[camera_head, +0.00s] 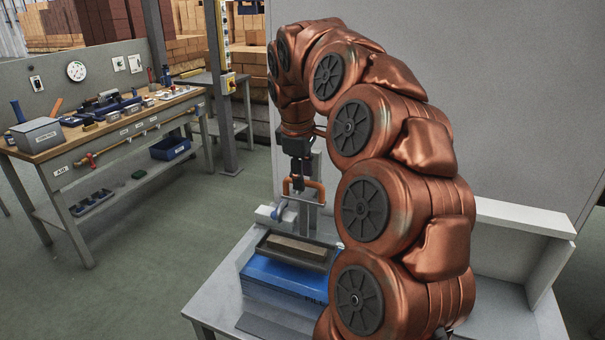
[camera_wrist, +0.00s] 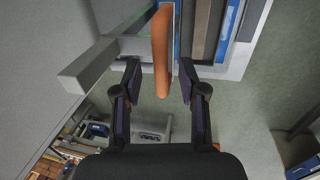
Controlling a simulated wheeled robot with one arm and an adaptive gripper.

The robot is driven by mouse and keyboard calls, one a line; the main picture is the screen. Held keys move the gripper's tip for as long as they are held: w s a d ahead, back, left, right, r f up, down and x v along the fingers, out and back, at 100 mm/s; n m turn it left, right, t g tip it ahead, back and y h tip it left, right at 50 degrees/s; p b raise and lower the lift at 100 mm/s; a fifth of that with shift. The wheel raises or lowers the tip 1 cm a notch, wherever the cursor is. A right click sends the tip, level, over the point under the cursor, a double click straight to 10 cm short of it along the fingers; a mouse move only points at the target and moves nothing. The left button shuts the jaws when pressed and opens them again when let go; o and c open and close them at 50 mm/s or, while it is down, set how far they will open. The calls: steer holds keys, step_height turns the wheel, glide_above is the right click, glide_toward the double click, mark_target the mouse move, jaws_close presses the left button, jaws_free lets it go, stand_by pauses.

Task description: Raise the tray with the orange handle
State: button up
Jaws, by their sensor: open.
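The dark tray (camera_head: 288,258) rests on a blue block (camera_head: 278,280) on the grey table, with a long pale brick (camera_head: 297,247) lying in it. Its orange handle (camera_head: 314,184) stands above the tray. In the wrist view the orange handle (camera_wrist: 162,50) runs up and down between my fingers. My gripper (camera_wrist: 159,72) is open, with one finger on each side of the handle. Gaps show on both sides, wider on the left. In the head view my gripper (camera_head: 298,186) points down at the handle, but the fingers are small and partly hidden.
A grey post and bracket (camera_head: 270,214) stand close behind the tray. A low pale shelf (camera_head: 525,217) is at the table's right. A workbench (camera_head: 105,130) with tools stands at the left, with open floor between.

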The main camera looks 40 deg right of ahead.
step_height(320, 180, up, 11)
steer(key=s+a, duration=0.1)
steer(key=shift+s+a+r, duration=0.2)
steer(key=shift+a, duration=0.1)
stand_by(0.6)
steer(key=shift+a+r, duration=0.1)
steer(key=shift+r, duration=0.05)
steer(key=shift+a, duration=0.2)
stand_by(0.8)
